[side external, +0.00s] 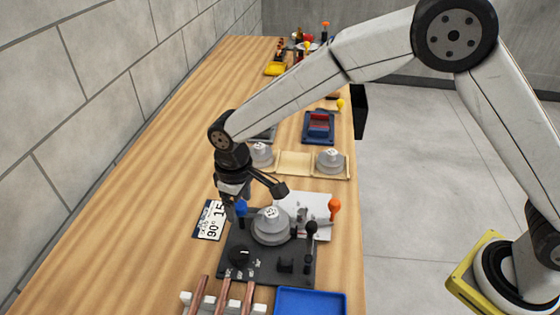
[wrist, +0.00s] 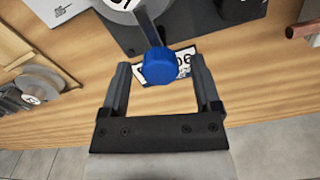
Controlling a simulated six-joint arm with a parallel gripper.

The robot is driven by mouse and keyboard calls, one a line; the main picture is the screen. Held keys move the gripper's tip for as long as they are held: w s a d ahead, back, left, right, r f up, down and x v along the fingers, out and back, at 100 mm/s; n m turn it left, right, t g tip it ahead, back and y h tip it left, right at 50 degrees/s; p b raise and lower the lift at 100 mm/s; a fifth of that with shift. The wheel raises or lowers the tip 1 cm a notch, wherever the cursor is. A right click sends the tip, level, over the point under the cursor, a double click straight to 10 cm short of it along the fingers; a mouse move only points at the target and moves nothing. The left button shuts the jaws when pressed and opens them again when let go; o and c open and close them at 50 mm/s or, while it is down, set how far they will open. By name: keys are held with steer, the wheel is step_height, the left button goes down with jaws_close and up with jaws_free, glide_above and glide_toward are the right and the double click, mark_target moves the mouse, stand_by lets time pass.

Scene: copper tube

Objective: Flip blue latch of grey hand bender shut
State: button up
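The grey hand bender (side external: 265,268) has a dark base plate with a round grey die (side external: 271,226) on it. The blue latch (side external: 241,208) sits at the left of the die, beside my gripper (side external: 232,205). In the wrist view the latch's blue knob (wrist: 159,67) is on the end of a grey lever (wrist: 148,25). My gripper (wrist: 160,80) is open there, with its two fingers on either side of the knob and gaps visible on both sides. In the side view the fingertips are partly hidden by the wrist.
Copper tubes (side external: 227,296) and a blue tray (side external: 310,302) are in front. Spare round dies (side external: 330,160) sit behind.

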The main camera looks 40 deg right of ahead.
mark_target(240, 204)
stand_by(0.3)
steer(key=shift+r, duration=3.95)
steer(key=shift+d, duration=0.1)
steer(key=s+d+f+m+t, duration=0.1)
steer(key=s+d+m, duration=0.1)
steer(key=s+d, duration=0.3)
steer(key=s+d+f+m, duration=0.1)
steer(key=s+d, duration=0.4)
steer(key=d, duration=0.6)
steer(key=s+d+f+m+t, duration=0.1)
steer(key=s+d+f+m, duration=0.1)
steer(key=s+d, duration=0.4)
steer(key=d+m, duration=0.1)
steer(key=d, duration=0.2)
steer(key=shift+t, duration=0.3)
steer(key=shift+w+f, duration=0.1)
